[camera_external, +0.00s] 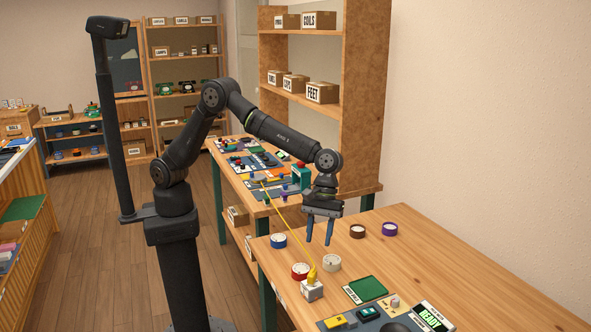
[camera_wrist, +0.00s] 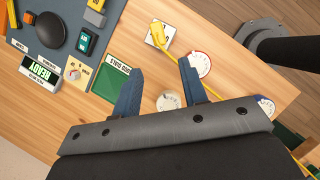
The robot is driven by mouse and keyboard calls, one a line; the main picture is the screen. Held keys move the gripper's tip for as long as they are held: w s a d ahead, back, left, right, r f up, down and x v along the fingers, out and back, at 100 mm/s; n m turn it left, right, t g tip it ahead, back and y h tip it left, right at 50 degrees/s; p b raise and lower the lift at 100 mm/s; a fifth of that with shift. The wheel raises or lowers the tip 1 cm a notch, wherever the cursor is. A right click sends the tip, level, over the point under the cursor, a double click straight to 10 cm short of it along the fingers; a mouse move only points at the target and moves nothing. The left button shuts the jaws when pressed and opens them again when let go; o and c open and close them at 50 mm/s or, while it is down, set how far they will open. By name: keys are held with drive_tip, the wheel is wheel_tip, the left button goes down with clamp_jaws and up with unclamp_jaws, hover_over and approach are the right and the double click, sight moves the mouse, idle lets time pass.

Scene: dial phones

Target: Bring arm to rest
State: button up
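My gripper (camera_external: 319,229) hangs above the near wooden table, pointing down, with its two blue fingers apart and nothing between them. In the wrist view the open fingers (camera_wrist: 160,82) show over the table, with a white dial (camera_wrist: 169,101) beneath and between them. The same white dial (camera_external: 331,263) lies on the table in the external view, below my gripper and apart from it. My arm is bent at the elbow and reaches out to the right over the table.
A red dial (camera_external: 300,271), blue dial (camera_external: 278,241), brown dial (camera_external: 357,231) and purple dial (camera_external: 390,229) lie nearby. A yellow cable runs to a plug on a white block (camera_external: 312,290). A green pad (camera_external: 367,289) and a panel reading READY (camera_external: 433,317) are at the front.

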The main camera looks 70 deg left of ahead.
drive_tip(key=x, duration=1.1)
drive_tip(key=shift+a, duration=0.15)
drive_tip(key=r, duration=0.5)
drive_tip(key=shift+s, duration=0.2)
drive_tip(key=s+r, duration=0.7)
drive_tip(key=s, duration=0.5)
drive_tip(key=n+t, duration=0.1)
drive_tip(key=n, duration=0.3)
hover_over(314, 270)
drive_tip(key=w+d, duration=0.2)
wheel_tip(314, 270, down, 2)
drive_tip(key=w+a+f+n, duration=0.1)
drive_tip(key=w+a+f, duration=0.1)
drive_tip(key=w, duration=0.6)
drive_tip(key=w+a+f+n+t, duration=0.1)
drive_tip(key=w+a+f+n, duration=0.1)
drive_tip(key=w, duration=0.7)
drive_tip(key=w+a+f+n+t+h, duration=0.1)
drive_tip(key=w+f, duration=0.3)
drive_tip(key=w, duration=0.5)
drive_tip(key=shift+w+a+f+n, duration=0.15)
drive_tip(key=shift+a+f+n, duration=0.25)
drive_tip(key=shift+n, duration=0.3)
drive_tip(key=shift+r, duration=0.1)
